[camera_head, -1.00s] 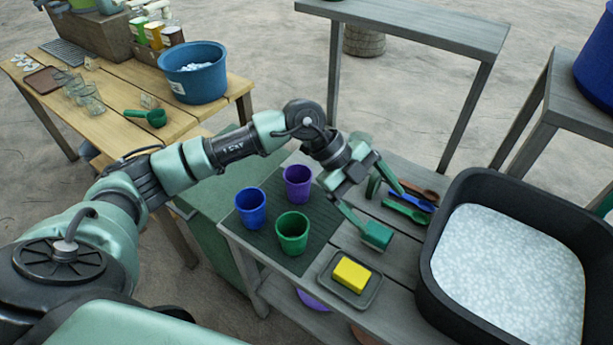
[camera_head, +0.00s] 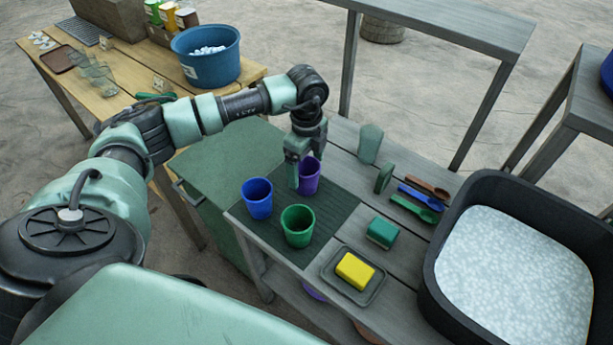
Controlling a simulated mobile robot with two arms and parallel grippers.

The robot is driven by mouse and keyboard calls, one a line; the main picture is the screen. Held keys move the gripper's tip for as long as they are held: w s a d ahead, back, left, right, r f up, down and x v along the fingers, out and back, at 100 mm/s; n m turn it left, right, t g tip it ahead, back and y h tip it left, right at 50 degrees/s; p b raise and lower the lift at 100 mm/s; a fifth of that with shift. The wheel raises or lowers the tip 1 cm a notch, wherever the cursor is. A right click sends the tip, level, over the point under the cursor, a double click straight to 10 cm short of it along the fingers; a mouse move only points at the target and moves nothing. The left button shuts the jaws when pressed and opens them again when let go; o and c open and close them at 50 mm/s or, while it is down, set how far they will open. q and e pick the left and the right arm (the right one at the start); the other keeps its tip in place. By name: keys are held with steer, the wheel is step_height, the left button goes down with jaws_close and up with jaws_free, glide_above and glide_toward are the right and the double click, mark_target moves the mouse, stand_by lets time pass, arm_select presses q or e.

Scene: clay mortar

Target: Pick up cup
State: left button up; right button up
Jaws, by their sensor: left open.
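Three cups stand upright on a dark green mat (camera_head: 338,240) on the grey bench: a blue cup (camera_head: 257,199), a green cup (camera_head: 298,226) and a purple cup (camera_head: 310,178). My left gripper (camera_head: 300,174) points down at the purple cup. One finger covers the cup's left side; the other finger is hard to make out. The gripper is open. I cannot tell whether it touches the cup or whether a finger is inside it. My right gripper is not in view.
A wooden table (camera_head: 60,77) with a blue bucket (camera_head: 207,62) stands back left.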

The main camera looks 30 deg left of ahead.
arm_select(q)
steer(key=shift+f, duration=0.2)
steer(key=c, duration=1.5)
steer(key=shift+o, duration=0.2)
